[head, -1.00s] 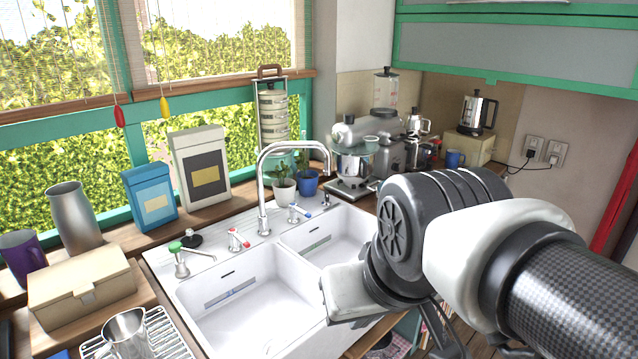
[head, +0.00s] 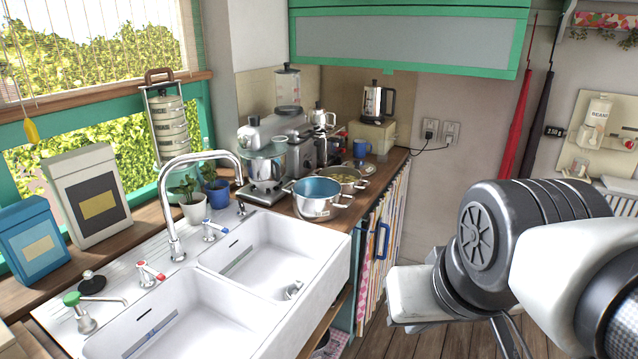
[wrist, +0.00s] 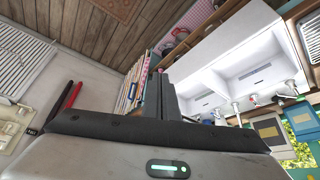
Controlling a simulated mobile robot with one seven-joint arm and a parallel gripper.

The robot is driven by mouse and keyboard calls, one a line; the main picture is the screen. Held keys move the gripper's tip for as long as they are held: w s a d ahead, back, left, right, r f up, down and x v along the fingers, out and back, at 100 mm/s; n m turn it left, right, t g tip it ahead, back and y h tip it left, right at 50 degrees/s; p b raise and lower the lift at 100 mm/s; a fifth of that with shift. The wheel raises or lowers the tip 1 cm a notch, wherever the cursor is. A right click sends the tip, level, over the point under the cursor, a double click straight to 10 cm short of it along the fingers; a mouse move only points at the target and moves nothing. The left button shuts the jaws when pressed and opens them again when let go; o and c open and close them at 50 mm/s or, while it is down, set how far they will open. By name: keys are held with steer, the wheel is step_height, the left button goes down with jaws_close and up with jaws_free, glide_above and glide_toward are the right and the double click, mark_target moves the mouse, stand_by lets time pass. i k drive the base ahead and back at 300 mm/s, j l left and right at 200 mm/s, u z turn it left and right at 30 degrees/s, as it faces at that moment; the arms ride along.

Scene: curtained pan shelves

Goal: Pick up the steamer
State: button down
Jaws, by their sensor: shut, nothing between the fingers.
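I cannot tell for sure which thing is the steamer. A steel pot with a blue inside (head: 318,197) stands on the wooden counter right of the sink. A second two-handled pot with yellowish contents (head: 344,180) stands just behind it. A stacked, tiered metal carrier with a brown handle (head: 170,125) stands by the window, behind the tap. My gripper (wrist: 160,78) is shut and empty in the wrist view, well apart from all of these. In the head view its fingers are not clearly visible; my arm is at lower right.
A double white sink (head: 290,250) with a tall curved tap (head: 172,215) fills the near counter. A mixer (head: 262,160), a kettle (head: 377,102) and a blue mug (head: 361,148) stand farther back.

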mark_target(350, 178)
steer(key=i+l+u, duration=0.15)
steer(key=u, duration=0.2)
steer(key=i+l+u, duration=0.15)
steer(key=u, duration=0.25)
steer(key=i+l+u, duration=0.15)
steer(key=u, duration=0.2)
steer(key=i+l+u, duration=0.15)
steer(key=l, duration=0.2)
steer(key=i+l+u, duration=0.1)
steer(key=l, duration=0.3)
steer(key=i+l+u, duration=0.15)
steer(key=l, duration=0.25)
steer(key=i+l, duration=0.15)
steer(key=l, duration=0.4)
steer(key=i+l, duration=0.1)
steer(key=l, duration=0.45)
steer(key=i+l, duration=0.15)
steer(key=l, duration=0.4)
steer(key=i+l+u, duration=0.1)
steer(key=l, duration=0.45)
steer(key=i+l, duration=0.1)
steer(key=l, duration=0.45)
